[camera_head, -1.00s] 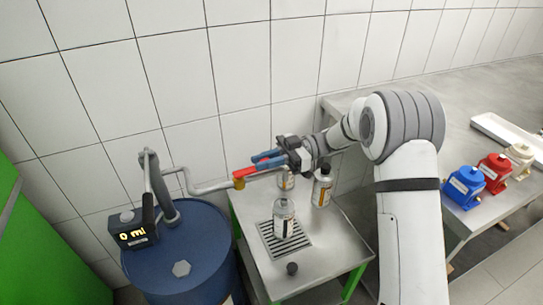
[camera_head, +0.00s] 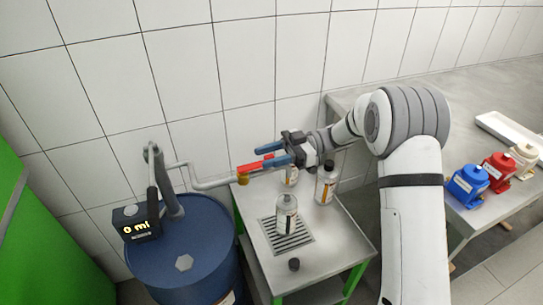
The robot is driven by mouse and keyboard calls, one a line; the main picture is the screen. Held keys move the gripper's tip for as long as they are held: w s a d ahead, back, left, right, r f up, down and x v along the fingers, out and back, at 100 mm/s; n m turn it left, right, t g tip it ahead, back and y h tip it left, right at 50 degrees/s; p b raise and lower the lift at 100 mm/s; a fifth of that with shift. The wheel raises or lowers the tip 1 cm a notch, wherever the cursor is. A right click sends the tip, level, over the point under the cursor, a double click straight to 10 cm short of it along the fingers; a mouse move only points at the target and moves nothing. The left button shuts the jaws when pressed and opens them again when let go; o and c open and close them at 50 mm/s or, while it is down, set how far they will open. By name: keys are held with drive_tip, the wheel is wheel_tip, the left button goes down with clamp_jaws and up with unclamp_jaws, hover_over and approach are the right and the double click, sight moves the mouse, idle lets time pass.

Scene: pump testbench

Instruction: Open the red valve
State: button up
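The red valve handle (camera_head: 252,167) sits on a brass-coloured valve body (camera_head: 243,179) at the end of a grey pipe above the small steel table. The handle points to the right, roughly in line with the pipe. My gripper (camera_head: 263,156) has two blue fingers spread apart. They are at the right end of the handle, with its tip appearing between them. I cannot tell whether either finger touches it. A clear bottle (camera_head: 287,215) stands upright on the drain grate, to the lower right of the valve.
A blue drum (camera_head: 180,250) with a pump and a display (camera_head: 137,229) reading 0 ml stands at left. Other bottles (camera_head: 326,184) stand behind the clear one. A black cap (camera_head: 294,264) lies at the table's front. Blue, red and cream containers stand on the right bench.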

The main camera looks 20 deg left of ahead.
drive_tip(key=v, duration=0.7)
drive_tip(key=shift+w+d, duration=0.25)
